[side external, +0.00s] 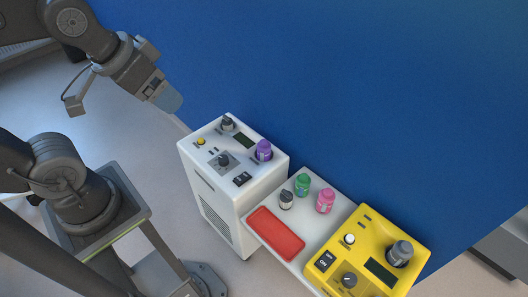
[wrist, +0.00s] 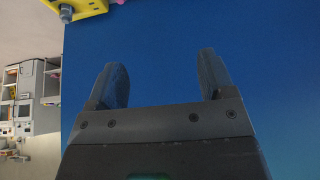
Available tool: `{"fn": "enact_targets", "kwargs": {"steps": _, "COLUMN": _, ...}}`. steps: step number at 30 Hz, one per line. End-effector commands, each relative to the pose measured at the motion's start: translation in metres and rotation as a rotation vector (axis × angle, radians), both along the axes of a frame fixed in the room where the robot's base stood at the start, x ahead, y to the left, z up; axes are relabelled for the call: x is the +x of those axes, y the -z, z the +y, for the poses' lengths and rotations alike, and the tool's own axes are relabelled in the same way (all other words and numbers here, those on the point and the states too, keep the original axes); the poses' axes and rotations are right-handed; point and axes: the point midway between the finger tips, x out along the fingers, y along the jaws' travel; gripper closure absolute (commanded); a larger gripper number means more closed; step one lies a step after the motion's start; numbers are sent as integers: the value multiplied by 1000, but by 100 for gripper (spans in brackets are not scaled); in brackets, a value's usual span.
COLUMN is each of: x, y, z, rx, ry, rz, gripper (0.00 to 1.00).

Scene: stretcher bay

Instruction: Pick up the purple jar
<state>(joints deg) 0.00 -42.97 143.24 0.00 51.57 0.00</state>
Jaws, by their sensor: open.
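The purple jar (side external: 264,150) stands upright on the top of a white device, near its right corner, in the side external view. My gripper (side external: 169,100) is up and to the left of it, in front of the blue surface, clear of the device and the jar. In the wrist view my gripper (wrist: 165,80) shows two dark fingers wide apart with only blue between them. I cannot make out the purple jar in the wrist view.
The white device (side external: 226,184) carries knobs and switches. A blue surface (side external: 380,100) fills the back.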

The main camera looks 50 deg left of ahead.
Motion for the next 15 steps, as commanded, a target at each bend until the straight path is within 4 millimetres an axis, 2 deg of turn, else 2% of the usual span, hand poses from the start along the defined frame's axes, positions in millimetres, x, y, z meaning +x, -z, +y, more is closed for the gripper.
{"fn": "enact_targets", "kwargs": {"steps": 10, "x": 3, "y": 0, "z": 1, "rx": 15, "ry": 13, "rz": 4, "gripper": 17}}
{"fn": "enact_targets", "kwargs": {"steps": 13, "x": 16, "y": 2, "z": 5, "rx": 74, "ry": 66, "rz": 24, "gripper": 17}}
{"fn": "enact_targets", "kwargs": {"steps": 15, "x": 32, "y": 5, "z": 10, "rx": 147, "ry": 136, "rz": 47, "gripper": 17}}
